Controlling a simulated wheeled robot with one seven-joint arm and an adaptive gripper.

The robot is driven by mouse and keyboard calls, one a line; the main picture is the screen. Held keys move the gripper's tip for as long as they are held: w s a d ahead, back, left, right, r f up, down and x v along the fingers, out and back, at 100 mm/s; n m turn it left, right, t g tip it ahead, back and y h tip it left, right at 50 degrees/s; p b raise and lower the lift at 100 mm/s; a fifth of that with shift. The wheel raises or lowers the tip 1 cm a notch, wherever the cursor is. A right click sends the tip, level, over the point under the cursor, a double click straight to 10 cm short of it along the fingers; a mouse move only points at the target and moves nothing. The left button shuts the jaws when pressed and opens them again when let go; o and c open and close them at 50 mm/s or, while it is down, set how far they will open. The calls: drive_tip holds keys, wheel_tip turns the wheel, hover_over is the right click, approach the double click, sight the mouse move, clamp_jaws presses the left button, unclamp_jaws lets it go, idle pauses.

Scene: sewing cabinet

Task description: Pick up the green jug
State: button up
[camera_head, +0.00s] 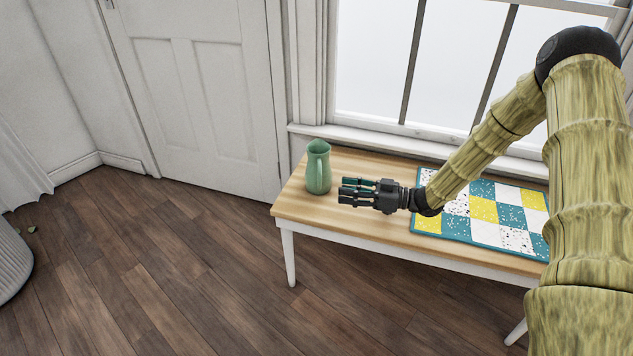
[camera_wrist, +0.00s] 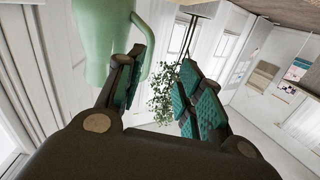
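The green jug (camera_head: 318,172) stands upright near the left end of the wooden bench (camera_head: 350,227). My gripper (camera_head: 342,190) points left, just right of the jug and nearer the front edge. In the wrist view, the jug (camera_wrist: 92,45) fills the upper left, and its handle (camera_wrist: 158,38) curves to the right. My gripper (camera_wrist: 165,72) has its teal-padded fingers apart with nothing held between them. The left finger overlaps the jug's edge in this view. I cannot tell whether it touches the jug.
A teal, yellow and white patchwork mat (camera_head: 485,214) lies on the bench to the right, beneath my arm. A window (camera_head: 440,70) and its sill are behind the bench. A white door (camera_head: 200,95) is at the back left. The wooden floor in front is clear.

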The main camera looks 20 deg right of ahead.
sight(320, 186)
drive_tip(key=shift+w+d+n+g+y+b, duration=0.3)
drive_tip(key=shift+d+n+b, duration=0.15)
drive_tip(key=shift+d, duration=0.15)
drive_tip(key=shift+w+d+n+g+y+b, duration=0.2)
drive_tip(key=shift+d+n+g+y+b, duration=0.2)
drive_tip(key=shift+d, duration=0.2)
drive_tip(key=b+x, duration=0.1)
drive_tip(key=x, duration=0.4)
drive_tip(key=shift+w+a+f, duration=0.1)
drive_tip(key=shift+w, duration=0.1)
drive_tip(key=shift+w+r+b+x, duration=0.15)
drive_tip(key=shift+b+x, duration=0.5)
drive_tip(key=shift+x, duration=0.7)
drive_tip(key=shift+w+r+b+x, duration=0.15)
drive_tip(key=shift+b+x, duration=0.5)
drive_tip(key=shift+x, duration=0.7)
drive_tip(key=shift+c, duration=0.4)
clamp_jaws()
